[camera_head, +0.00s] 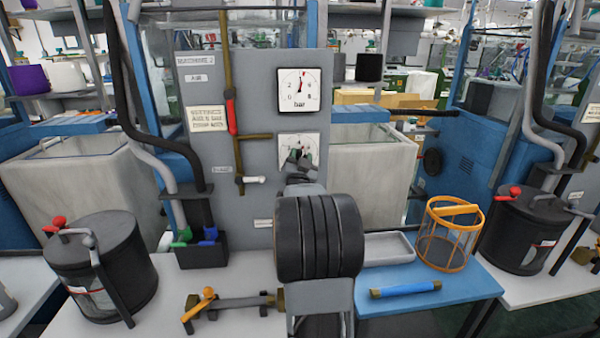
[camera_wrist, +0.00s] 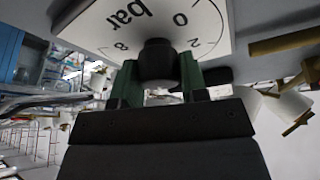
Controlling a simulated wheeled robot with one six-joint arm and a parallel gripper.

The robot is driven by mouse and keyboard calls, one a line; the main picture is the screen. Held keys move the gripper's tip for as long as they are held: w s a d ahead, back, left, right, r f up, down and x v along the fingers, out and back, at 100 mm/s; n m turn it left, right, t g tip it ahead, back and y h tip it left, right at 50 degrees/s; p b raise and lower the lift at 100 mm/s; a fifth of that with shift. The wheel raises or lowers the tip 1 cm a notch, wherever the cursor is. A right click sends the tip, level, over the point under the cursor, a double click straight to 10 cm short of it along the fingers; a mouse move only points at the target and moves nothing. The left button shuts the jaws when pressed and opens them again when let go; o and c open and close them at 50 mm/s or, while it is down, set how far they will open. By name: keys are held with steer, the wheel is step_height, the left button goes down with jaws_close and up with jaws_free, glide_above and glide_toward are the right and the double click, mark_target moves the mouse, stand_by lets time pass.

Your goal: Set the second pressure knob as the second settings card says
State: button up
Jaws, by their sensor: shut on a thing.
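My gripper (camera_head: 300,157) reaches up to the lower dial (camera_head: 312,143) on the grey panel marked as machine 2. In the wrist view its two green fingers (camera_wrist: 158,72) are shut on a black knob (camera_wrist: 157,58), one on each side. The white dial face (camera_wrist: 185,22) shows "bar", 0, 2 and 8 there; the rest is cut off or covered. I cannot read the knob's setting. A settings card (camera_head: 208,119) is on the panel left of the dials; its small print is too blurred to read surely. The upper dial (camera_head: 299,90) has a red pointer near the top.
A brass pipe with a red handle (camera_head: 231,116) runs beside the dials. Black canisters (camera_head: 110,262) (camera_head: 524,232) stand left and right. An orange basket (camera_head: 447,238), grey tray (camera_head: 388,247) and blue cylinder (camera_head: 408,289) lie on the blue mat.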

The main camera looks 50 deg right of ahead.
steer(key=m+b, duration=0.1)
steer(key=m, duration=0.1)
steer(key=m+g+b, duration=0.1)
steer(key=shift+f+m+g+h+b, duration=0.2)
steer(key=shift+m+g+h+b, duration=0.1)
steer(key=shift+m, duration=0.1)
steer(key=shift+r+m+g+b, duration=0.15)
steer(key=shift+m+g+b, duration=0.7)
steer(key=shift+m, duration=0.95)
steer(key=o, duration=0.9)
steer(key=b+v, duration=0.1)
steer(key=v, duration=1.2)
steer(key=shift+a, duration=0.4)
steer(key=shift+s, duration=0.15)
